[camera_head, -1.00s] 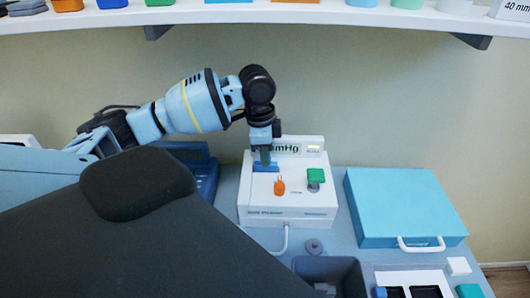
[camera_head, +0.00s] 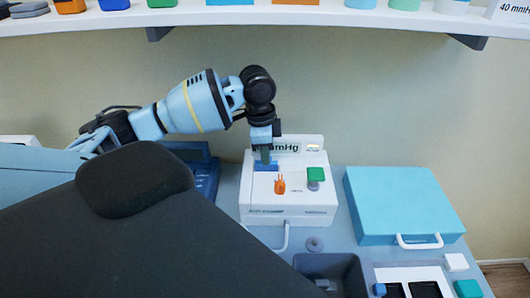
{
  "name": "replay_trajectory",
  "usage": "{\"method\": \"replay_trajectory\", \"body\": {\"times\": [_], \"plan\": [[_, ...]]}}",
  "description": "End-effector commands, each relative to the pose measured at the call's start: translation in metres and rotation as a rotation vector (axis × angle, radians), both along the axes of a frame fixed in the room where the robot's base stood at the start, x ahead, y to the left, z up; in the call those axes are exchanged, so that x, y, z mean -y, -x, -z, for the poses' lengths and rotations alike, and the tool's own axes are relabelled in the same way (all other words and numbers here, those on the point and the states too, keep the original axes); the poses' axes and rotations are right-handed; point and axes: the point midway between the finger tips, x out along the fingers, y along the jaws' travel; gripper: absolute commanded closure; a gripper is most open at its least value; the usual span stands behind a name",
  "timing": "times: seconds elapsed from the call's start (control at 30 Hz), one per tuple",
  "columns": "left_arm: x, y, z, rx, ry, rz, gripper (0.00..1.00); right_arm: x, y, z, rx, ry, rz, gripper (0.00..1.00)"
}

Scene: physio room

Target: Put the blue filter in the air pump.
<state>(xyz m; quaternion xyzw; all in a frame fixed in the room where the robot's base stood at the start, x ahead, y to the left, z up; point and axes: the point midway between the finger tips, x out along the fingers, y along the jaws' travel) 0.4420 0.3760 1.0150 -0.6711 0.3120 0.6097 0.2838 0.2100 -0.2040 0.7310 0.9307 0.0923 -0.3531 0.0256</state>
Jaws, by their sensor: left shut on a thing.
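The white air pump (camera_head: 290,205) stands on the blue-grey table against the wall, with a display marked mmHg at its back. My left gripper (camera_head: 265,157) points down over the back left of the pump's top. It is shut on the blue filter (camera_head: 267,167), which is at the pump's top face. I cannot tell whether the filter is seated in the pump or just above it. An orange part (camera_head: 280,184) and a green block (camera_head: 315,174) are on the pump's top, right of the gripper. My right gripper is not in view.
A light blue case (camera_head: 402,205) with a white handle lies right of the pump. A dark bin (camera_head: 332,265), a grey knob (camera_head: 314,244) and a white tray (camera_head: 415,275) are in front. A dark padded surface (camera_head: 130,235) fills the lower left. A shelf (camera_head: 270,16) runs above.

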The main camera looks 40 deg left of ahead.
Motion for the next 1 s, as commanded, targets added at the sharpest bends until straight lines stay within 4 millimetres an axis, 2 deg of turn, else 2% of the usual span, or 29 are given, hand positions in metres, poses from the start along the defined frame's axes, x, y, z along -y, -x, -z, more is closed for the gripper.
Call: {"method": "replay_trajectory", "body": {"times": [1.0], "plan": [[0.0003, 0.0001, 0.0086, -0.001, 0.001, 0.0, 1.0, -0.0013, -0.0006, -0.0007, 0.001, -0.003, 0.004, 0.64]]}}
